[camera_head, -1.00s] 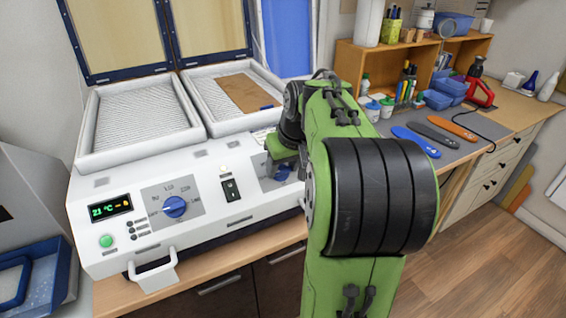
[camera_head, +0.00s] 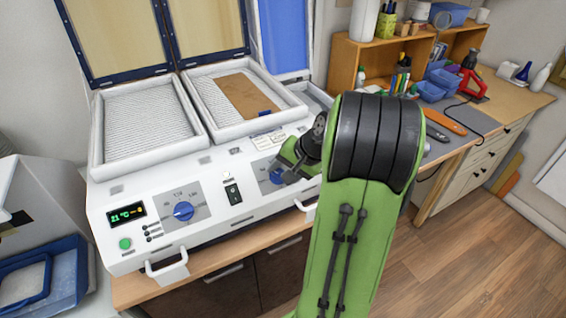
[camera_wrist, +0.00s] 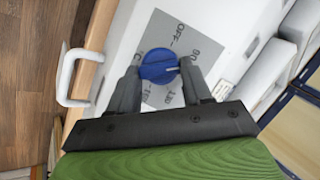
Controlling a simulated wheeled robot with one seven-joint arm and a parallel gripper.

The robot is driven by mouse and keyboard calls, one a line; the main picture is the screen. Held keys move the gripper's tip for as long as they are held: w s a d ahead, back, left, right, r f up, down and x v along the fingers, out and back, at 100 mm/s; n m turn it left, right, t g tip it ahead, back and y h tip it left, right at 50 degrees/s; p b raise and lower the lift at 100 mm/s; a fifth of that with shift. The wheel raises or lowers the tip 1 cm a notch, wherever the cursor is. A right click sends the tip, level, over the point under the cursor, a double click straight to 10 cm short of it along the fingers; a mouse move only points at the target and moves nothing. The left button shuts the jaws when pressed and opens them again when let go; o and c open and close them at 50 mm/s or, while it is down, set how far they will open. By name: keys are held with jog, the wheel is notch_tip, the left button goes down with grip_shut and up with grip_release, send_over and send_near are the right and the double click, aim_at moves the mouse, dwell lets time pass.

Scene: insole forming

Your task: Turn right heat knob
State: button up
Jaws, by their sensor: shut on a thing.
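The right heat knob is blue and round, on a grey dial plate on the white machine's front panel. In the wrist view the knob (camera_wrist: 158,66) sits between the two dark fingers of my gripper (camera_wrist: 159,70), which is shut on it. A pale pointer line shows on the knob's right side. In the head view only part of the right knob (camera_head: 275,178) shows beside my gripper (camera_head: 284,173), and my green arm covers the area to its right.
The left blue knob (camera_head: 183,211), a lit display (camera_head: 127,214), a green button (camera_head: 125,244) and a black rocker switch (camera_head: 233,193) are on the same panel. White handles (camera_head: 167,267) stick out below. A brown sheet (camera_head: 246,95) lies in the right tray.

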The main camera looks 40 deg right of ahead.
jog(key=m+t+p, duration=0.1)
jog(key=m, duration=0.2)
jog(key=shift+s+p, duration=0.15)
jog(key=shift+p, duration=0.2)
jog(key=shift+s+f+m+t+p, duration=0.15)
jog(key=shift+m+t+p, duration=0.45)
jog(key=shift+m, duration=1.3)
jog(key=shift+d, duration=0.1)
jog(key=o, duration=1.1)
jog(key=shift+c, duration=0.2)
jog(key=p+v, duration=0.1)
jog(key=v, duration=1.4)
jog(key=shift+s+d+p, duration=0.2)
jog(key=shift+s+p, duration=0.15)
jog(key=shift+s, duration=0.05)
